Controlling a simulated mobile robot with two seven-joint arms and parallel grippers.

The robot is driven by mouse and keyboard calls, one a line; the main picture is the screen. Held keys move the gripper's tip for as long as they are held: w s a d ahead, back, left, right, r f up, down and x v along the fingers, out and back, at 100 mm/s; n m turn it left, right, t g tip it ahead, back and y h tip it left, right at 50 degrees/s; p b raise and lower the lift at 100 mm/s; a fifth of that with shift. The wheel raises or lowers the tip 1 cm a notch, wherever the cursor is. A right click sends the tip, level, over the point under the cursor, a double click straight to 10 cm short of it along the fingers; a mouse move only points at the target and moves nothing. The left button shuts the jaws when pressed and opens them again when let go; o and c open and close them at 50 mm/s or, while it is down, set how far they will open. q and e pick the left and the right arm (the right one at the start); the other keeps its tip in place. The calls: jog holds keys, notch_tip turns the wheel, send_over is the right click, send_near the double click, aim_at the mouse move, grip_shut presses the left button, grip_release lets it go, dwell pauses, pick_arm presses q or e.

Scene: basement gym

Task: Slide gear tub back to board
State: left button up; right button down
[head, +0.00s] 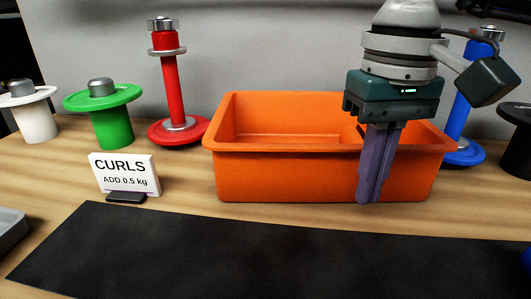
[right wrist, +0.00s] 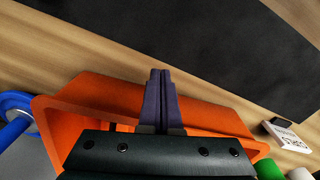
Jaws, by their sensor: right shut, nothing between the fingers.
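An orange gear tub (head: 285,175) stands on the wooden bench, its long side facing me, near the grey back wall. The tub also shows in the right wrist view (right wrist: 100,96). What I see of its inside is empty; the right part is hidden by my gripper. My right gripper (head: 367,197) is shut with nothing between its fingers. It points down in front of the tub's near wall, right of the middle, its tips near the wall's lower edge. I cannot tell whether the fingers touch the wall. In the right wrist view the closed fingers (right wrist: 160,80) reach past the tub's rim. My left gripper is not in view.
A black mat (head: 270,255) lies in front of the tub. A card reading "CURLS ADD 0.5 kg" (head: 124,174) stands to the left. Behind are a red dumbbell (head: 172,92), a green spool (head: 112,124), a white spool (head: 38,120) and a blue dumbbell (head: 462,115).

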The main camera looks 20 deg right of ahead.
notch_tip(320, 180, down, 3)
jog(key=shift+w+f, duration=0.15)
jog(key=shift+f, duration=0.05)
jog(key=shift+w+d+r, duration=0.1)
jog(key=shift+w+d, duration=0.05)
jog(key=shift+w, duration=0.45)
jog(key=shift+w+d, duration=0.1)
jog(key=shift+w, duration=0.5)
jog(key=shift+w+d, duration=0.15)
jog(key=shift+w, duration=0.5)
